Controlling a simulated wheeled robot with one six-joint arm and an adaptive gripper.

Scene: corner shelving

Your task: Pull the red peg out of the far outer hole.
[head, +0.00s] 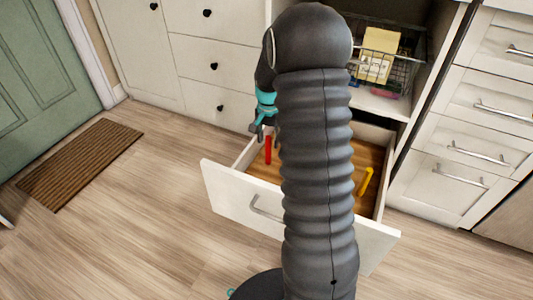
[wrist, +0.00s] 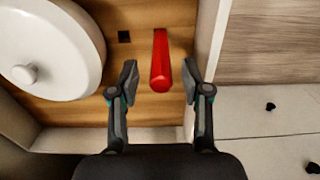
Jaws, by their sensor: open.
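The red peg (head: 268,150) stands upright from the wooden floor of the open drawer, near its left wall. In the wrist view, the red peg (wrist: 161,62) lies between my two fingers, with a visible gap on each side. My gripper (wrist: 160,82) is open and empty. In the head view, my gripper (head: 261,131) is just above and left of the peg. The hole around the peg's foot cannot be made out.
The drawer's front panel (head: 228,193) and side wall (wrist: 207,35) bound the space. A yellow peg (head: 364,182) stands at the drawer's right. A white round lid with a knob (wrist: 62,40) is left of my fingers. A wire basket (head: 410,62) sits on the shelf above.

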